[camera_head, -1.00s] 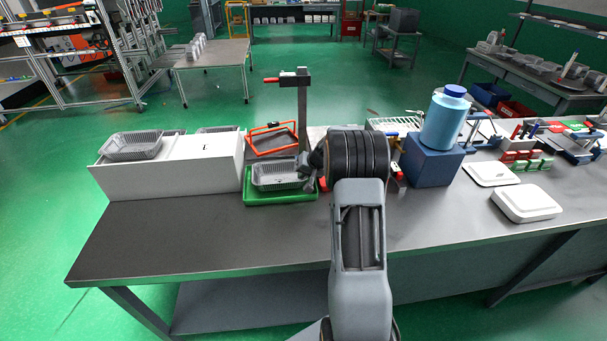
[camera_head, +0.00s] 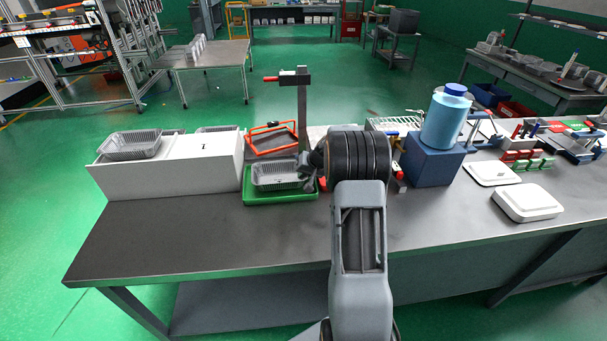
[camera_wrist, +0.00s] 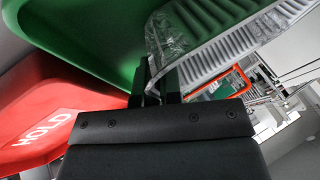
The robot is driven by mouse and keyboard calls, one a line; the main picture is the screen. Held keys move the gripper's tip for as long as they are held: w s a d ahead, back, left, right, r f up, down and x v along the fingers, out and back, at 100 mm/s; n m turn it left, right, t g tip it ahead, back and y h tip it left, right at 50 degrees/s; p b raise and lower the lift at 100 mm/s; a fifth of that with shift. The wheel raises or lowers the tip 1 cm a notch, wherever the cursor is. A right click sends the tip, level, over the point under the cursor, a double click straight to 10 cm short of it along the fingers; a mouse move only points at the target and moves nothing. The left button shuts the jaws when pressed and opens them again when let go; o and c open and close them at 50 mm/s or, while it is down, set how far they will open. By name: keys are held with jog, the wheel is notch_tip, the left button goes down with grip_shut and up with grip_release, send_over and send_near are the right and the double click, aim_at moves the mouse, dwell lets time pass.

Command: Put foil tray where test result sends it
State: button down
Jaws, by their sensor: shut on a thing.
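The foil tray (camera_head: 275,174) is a ribbed silvery tray in the head view, sitting level in or just over the green tray (camera_head: 281,199) on the bench. My gripper (camera_head: 309,172) is at its right end, partly hidden behind my own wrist. In the wrist view my gripper (camera_wrist: 160,84) is shut on the edge of the foil tray (camera_wrist: 215,55), with the green tray (camera_wrist: 85,35) close by. A red tray (camera_wrist: 60,112) marked HOLD lies beside the green one; in the head view it is mostly hidden by my arm.
A white box (camera_head: 165,178) with more foil trays (camera_head: 130,145) stands left. An upright stand (camera_head: 303,110) with a red handle and an orange frame (camera_head: 272,138) are behind the green tray. A blue block (camera_head: 432,168) bears a bottle (camera_head: 446,120) right. The front bench (camera_head: 200,240) is clear.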

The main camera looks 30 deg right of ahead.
jog(key=shift+f, duration=0.15)
jog(key=c, duration=1.2)
grip_release()
jog(key=b+v, duration=0.1)
jog(key=v, duration=1.3)
jog(key=shift+f, duration=0.1)
jog(key=s+f+m+g, duration=0.1)
jog(key=s+f+g, duration=0.1)
jog(key=s+f, duration=0.1)
jog(key=s+a+r+n+h, duration=0.1)
jog(key=s+a+r+n, duration=0.1)
jog(key=s+a, duration=0.7)
jog(key=s+a+r+n+h+p, duration=0.1)
jog(key=s+a+n, duration=0.3)
jog(key=s+a, duration=0.5)
jog(key=a+r, duration=0.1)
jog(key=a, duration=0.4)
jog(key=shift+s+a+r+n+g+h, duration=0.25)
jog(key=shift+s+a+n+g+h, duration=0.05)
jog(key=shift+s+a+n, duration=0.1)
